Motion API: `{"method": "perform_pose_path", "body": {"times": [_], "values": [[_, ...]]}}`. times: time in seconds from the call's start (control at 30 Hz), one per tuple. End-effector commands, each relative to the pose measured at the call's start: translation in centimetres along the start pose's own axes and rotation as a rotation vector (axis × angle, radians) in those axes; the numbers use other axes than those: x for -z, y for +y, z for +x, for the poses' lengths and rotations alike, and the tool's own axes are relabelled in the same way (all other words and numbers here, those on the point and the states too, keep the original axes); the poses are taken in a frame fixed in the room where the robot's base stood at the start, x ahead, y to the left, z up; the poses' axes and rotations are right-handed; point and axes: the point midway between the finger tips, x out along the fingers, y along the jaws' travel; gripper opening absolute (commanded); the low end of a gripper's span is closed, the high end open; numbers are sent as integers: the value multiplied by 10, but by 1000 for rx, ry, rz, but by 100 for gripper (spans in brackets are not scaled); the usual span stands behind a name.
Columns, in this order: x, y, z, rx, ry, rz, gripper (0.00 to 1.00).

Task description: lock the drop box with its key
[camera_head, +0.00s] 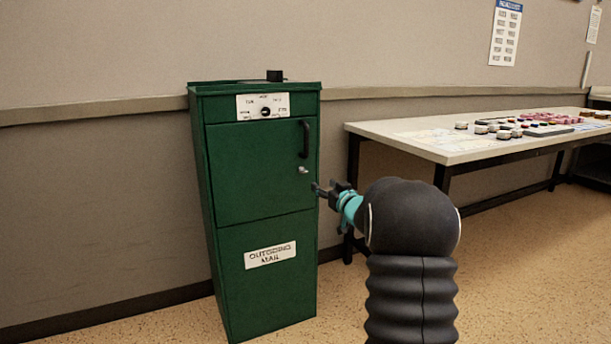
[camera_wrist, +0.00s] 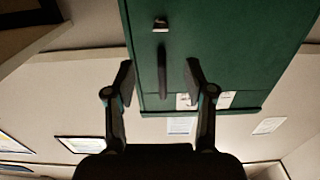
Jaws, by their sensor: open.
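The green drop box (camera_head: 262,235) stands upright against the wall, its door (camera_head: 250,175) flush with the front. A small metallic piece (camera_head: 303,170) sits at the lock position below the black handle (camera_head: 305,138); it also shows in the wrist view (camera_wrist: 160,25). I cannot tell whether it is the bare lock or has the key in it. My gripper (camera_head: 318,190) is near the door's right edge, a little below and right of that piece. In the wrist view my gripper (camera_wrist: 160,78) is open with nothing held, its fingers apart on either side of the handle in the picture.
A long table (camera_head: 440,150) with several small items stands to the right of the box. A dial plate (camera_head: 263,106) is on the upper front, and a small black object (camera_head: 275,76) is on top. The floor (camera_head: 520,260) at right is clear.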

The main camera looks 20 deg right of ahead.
Motion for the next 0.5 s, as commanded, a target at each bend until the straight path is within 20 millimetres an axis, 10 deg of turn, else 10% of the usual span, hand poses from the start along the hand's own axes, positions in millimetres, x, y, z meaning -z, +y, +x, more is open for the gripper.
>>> {"method": "perform_pose_path", "body": {"times": [0.5], "values": [[0,-1,84,1,-1,-1,54]]}}
